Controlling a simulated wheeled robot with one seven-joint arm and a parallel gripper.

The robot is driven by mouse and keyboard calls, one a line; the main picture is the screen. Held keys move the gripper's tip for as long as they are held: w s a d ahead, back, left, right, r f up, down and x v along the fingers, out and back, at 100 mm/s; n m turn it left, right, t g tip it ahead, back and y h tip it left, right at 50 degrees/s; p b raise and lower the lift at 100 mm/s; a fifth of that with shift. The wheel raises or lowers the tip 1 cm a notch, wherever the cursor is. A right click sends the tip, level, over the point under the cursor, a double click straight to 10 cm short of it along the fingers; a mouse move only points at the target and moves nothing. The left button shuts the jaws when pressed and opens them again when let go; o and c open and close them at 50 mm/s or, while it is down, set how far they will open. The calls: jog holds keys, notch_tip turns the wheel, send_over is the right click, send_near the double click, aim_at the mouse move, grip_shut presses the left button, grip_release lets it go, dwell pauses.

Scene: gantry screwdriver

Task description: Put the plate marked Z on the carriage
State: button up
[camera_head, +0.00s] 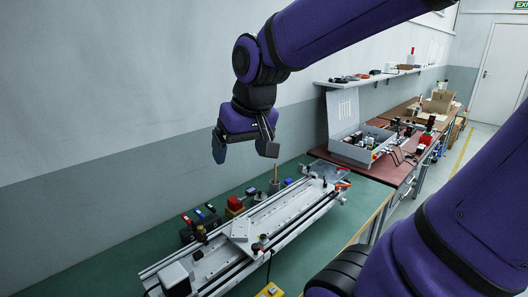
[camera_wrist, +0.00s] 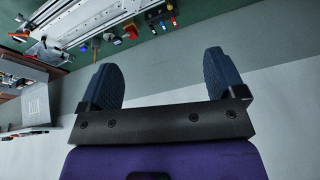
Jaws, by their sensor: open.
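The gantry (camera_head: 215,262) is a long pale rail assembly lying on the green bench. A light grey flat piece (camera_head: 240,229) sits across its middle; I cannot tell whether it is the carriage, a plate, or both. No Z marking is legible in either view, so I cannot pick out the plate marked Z. My gripper (camera_head: 243,150) is open and empty, high above the back of the bench near the wall. In the wrist view its two dark blue fingers (camera_wrist: 165,62) are wide apart with nothing between them. The gantry shows upside down at that view's top left.
Behind the gantry stand a dark holder with coloured tools (camera_head: 204,222), a red block (camera_head: 235,203) and a cup with a stick (camera_head: 274,186). A yellow box (camera_head: 270,290) is at the front edge. An open grey toolbox (camera_head: 357,147) stands on the brown bench. The green bench's left is bare.

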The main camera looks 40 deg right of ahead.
jog(key=s+a+r+n+t, duration=0.1)
jog(key=s+r+n, duration=0.1)
jog(key=s, duration=0.6)
jog(key=shift+s+a+r, duration=0.25)
jog(key=shift+s+a, duration=0.05)
jog(key=shift+a, duration=0.1)
dwell(1.7)
